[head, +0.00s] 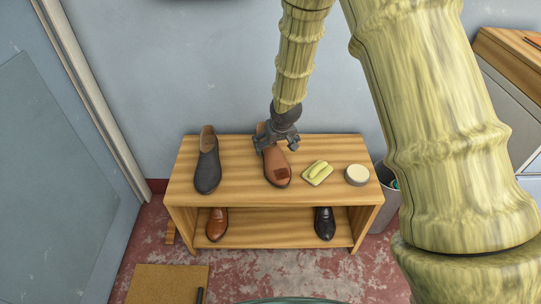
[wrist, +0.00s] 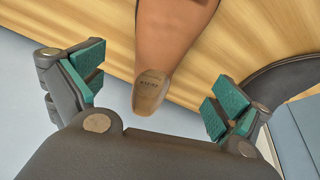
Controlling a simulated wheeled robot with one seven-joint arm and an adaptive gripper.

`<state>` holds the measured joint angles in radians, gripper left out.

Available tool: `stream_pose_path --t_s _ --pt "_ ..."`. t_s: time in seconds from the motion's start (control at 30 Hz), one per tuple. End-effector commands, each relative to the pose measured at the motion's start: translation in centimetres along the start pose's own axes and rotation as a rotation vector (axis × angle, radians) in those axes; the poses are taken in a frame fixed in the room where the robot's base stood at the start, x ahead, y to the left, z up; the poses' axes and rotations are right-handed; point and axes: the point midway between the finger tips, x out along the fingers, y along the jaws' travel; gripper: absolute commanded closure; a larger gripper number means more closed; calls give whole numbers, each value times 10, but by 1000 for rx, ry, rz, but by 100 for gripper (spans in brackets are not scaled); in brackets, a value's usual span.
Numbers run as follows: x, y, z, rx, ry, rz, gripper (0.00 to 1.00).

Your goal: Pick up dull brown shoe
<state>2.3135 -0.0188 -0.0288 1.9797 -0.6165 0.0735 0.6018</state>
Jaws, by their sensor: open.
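The dull brown shoe (head: 277,172) lies on the top board of a wooden bench, toe toward me and heel toward the wall. A darker reddish-brown square patch shows on its front part. My gripper (head: 274,146) is over its rear half and hides part of it. In the wrist view my gripper (wrist: 153,100) is open, with green pads on its two fingers. The brown shoe (wrist: 172,45) reaches down between them, its tan end with small print showing. Neither pad touches it there.
The bench (head: 240,150) also holds a dark grey shoe (head: 207,165) at left, a yellow sponge-like item (head: 317,172) and a round tin (head: 357,175). Below stand a shiny brown shoe (head: 217,224) and a black shoe (head: 324,223). A bin (head: 387,205) is at right.

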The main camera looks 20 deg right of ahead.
Motion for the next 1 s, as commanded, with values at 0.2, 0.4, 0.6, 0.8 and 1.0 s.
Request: stream_pose_path --t_s 0.2,0.4,0.6,0.8,1.0 --pt "29 0 1 -1 -1 0 0" --pt "40 -1 2 -2 -2 -1 0" --pt "66 0 3 -5 -2 -1 0" --pt "83 -1 2 -4 -1 -1 0" --pt "83 -1 1 -4 -1 -2 0"
